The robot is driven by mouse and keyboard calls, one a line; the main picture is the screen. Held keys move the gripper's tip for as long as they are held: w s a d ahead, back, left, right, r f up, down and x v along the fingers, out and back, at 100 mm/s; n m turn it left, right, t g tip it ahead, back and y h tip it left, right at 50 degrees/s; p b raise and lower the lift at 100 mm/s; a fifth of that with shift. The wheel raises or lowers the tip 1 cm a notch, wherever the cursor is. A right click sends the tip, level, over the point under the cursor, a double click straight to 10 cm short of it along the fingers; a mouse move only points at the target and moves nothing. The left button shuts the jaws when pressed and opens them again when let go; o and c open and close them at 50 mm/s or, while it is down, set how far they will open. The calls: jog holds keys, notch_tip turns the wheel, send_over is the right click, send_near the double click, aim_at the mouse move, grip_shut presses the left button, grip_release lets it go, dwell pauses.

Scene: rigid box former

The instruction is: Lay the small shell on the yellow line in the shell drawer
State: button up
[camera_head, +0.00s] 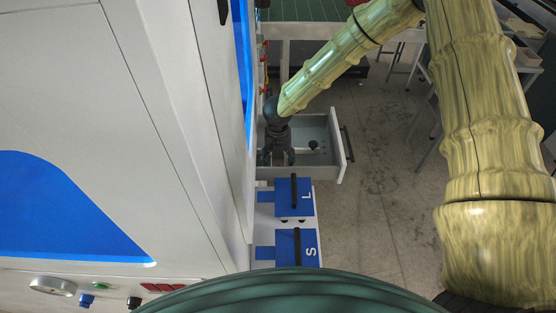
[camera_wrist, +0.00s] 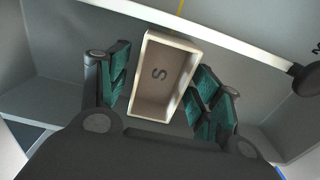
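The small shell (camera_wrist: 160,95) is an open beige box marked S, seen in the wrist view with its open side facing the camera. My gripper (camera_wrist: 160,92) has its green-padded fingers on either side of the shell. A gap shows at the left finger; the right finger is close to the shell, and contact there is unclear. In the head view my gripper (camera_head: 279,157) is down inside the open grey drawer (camera_head: 338,143), and hides the shell. A short piece of yellow line (camera_wrist: 182,12) shows beyond the drawer's pale strip at the top of the wrist view.
A round dark knob (camera_wrist: 305,79) stands at the right in the wrist view; a dark knob (camera_head: 314,145) also shows in the drawer. Blue blocks marked L (camera_head: 283,197) and S (camera_head: 286,247), with black handles, sit nearer. The white machine wall (camera_head: 190,120) borders the left.

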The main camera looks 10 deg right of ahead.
jog(key=shift+r, duration=0.2)
notch_tip(320, 180, up, 12)
jog(key=b, duration=0.2)
jog(key=shift+b, duration=0.35)
jog(key=shift+s, duration=0.2)
